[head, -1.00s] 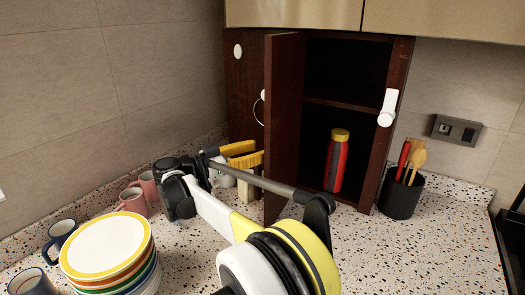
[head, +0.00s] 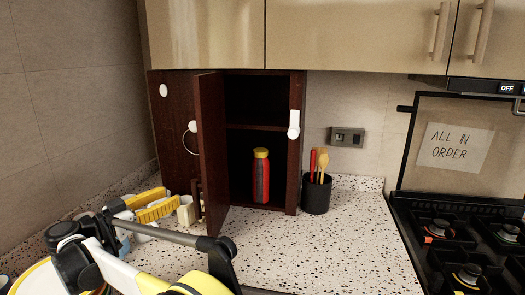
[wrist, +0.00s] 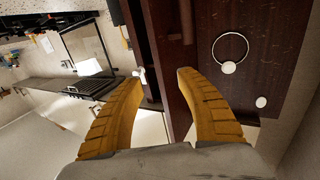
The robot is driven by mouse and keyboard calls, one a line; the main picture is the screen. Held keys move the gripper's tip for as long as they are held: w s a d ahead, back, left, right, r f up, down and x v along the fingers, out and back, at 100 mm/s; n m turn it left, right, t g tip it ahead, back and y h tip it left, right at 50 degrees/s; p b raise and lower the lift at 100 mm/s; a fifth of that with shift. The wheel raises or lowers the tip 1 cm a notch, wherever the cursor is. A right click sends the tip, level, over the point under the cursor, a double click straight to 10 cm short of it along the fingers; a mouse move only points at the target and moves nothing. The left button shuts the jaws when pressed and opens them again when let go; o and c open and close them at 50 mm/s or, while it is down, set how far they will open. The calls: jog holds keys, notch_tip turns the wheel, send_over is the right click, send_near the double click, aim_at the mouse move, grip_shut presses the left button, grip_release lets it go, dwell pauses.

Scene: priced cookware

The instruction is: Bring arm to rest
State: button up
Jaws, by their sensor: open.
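My gripper (head: 147,203) is at the left in the head view, its yellow fingers pointing toward the cabinet. In the wrist view my gripper (wrist: 155,100) has its two yellow fingers spread apart with nothing between them. Behind the fingers is the dark wood of the cabinet door (wrist: 168,50) with its edge toward me. In the head view the cabinet door (head: 211,150) stands open. My arm lies low at the left, over the counter and in front of the plates, which are mostly hidden.
The open cabinet (head: 298,150) holds a red bottle with a yellow cap (head: 261,175). A black utensil cup (head: 316,195) stands right of it. The stove (head: 460,235) is at the far right. The counter (head: 330,245) between is clear. Small pale items (head: 187,210) stand near the gripper.

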jog(key=w+d+r+n+g+y, duration=0.1)
jog(key=d+n+g, duration=0.1)
jog(key=d, duration=0.7)
jog(key=w+d+r+n+g+y, duration=0.1)
jog(key=w+d+r+g, duration=0.1)
jog(key=d, duration=0.8)
jog(key=s+d+f+n+g+y, duration=0.1)
jog(key=s+d, duration=0.2)
jog(key=d, duration=0.4)
jog(key=s+d+n+g+y, duration=0.1)
jog(key=s+d+y, duration=0.15)
jog(key=d, duration=0.45)
jog(key=s+d+f+n+g+y, duration=0.1)
jog(key=s+d+f, duration=0.2)
jog(key=s+d, duration=0.35)
jog(key=s+d+f+n+g+y, duration=0.15)
jog(key=s+d, duration=0.25)
jog(key=s, duration=0.5)
jog(key=s+d+f+t+y, duration=0.1)
jog(key=s+f+y, duration=0.2)
jog(key=s+f, duration=0.4)
jog(key=s, duration=0.4)
jog(key=shift+s+d+f+t, duration=0.2)
jog(key=shift+d+f+t, duration=0.1)
jog(key=shift+f+t, duration=0.05)
